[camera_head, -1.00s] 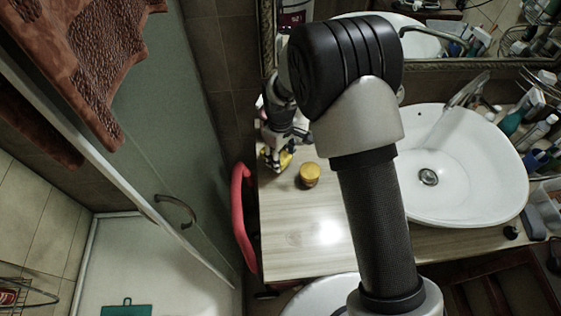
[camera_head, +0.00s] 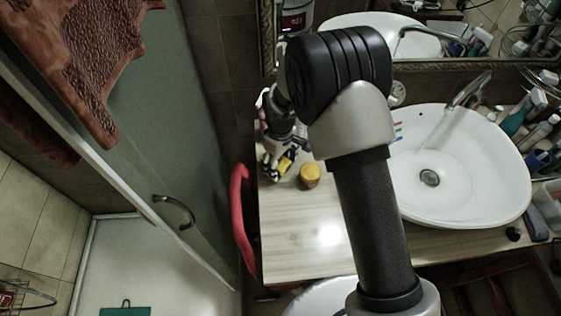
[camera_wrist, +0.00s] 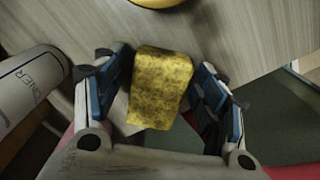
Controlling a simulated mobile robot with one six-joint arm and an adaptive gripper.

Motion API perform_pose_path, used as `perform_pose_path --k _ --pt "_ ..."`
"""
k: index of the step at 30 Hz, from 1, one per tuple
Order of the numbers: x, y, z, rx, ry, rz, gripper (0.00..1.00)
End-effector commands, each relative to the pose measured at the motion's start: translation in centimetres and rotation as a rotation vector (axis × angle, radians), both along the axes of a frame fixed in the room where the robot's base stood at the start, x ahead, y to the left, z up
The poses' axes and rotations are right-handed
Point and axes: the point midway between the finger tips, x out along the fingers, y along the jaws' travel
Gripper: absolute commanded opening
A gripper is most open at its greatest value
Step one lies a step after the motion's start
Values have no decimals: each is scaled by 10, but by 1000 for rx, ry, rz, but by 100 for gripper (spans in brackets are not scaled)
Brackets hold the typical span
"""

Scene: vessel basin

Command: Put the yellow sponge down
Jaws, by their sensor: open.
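The yellow sponge (camera_wrist: 160,88) is in the wrist view, between the two fingers of my gripper (camera_wrist: 161,68). The fingers are open, with a gap on each side of the sponge near their tips. In the head view the sponge (camera_head: 287,161) is small and partly hidden by my gripper (camera_head: 278,166), at the left end of the wooden counter (camera_head: 300,245). The sponge appears to rest at the counter's edge; its underside is hidden.
A round yellow jar (camera_head: 310,177) stands just right of the sponge. A white bottle (camera_wrist: 30,88) is left of my gripper in the wrist view. A red curved bar (camera_head: 239,215) runs beside the counter's left edge. The front counter is clear; a white basin (camera_head: 460,180) is right.

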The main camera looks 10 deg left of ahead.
Motion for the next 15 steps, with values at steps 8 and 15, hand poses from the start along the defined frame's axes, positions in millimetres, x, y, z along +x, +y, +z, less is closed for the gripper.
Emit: perform_pose_path --k 8,15 --pt "0 0 6 0 0 0 66" --pt "1 1 50 2 -5 0 66"
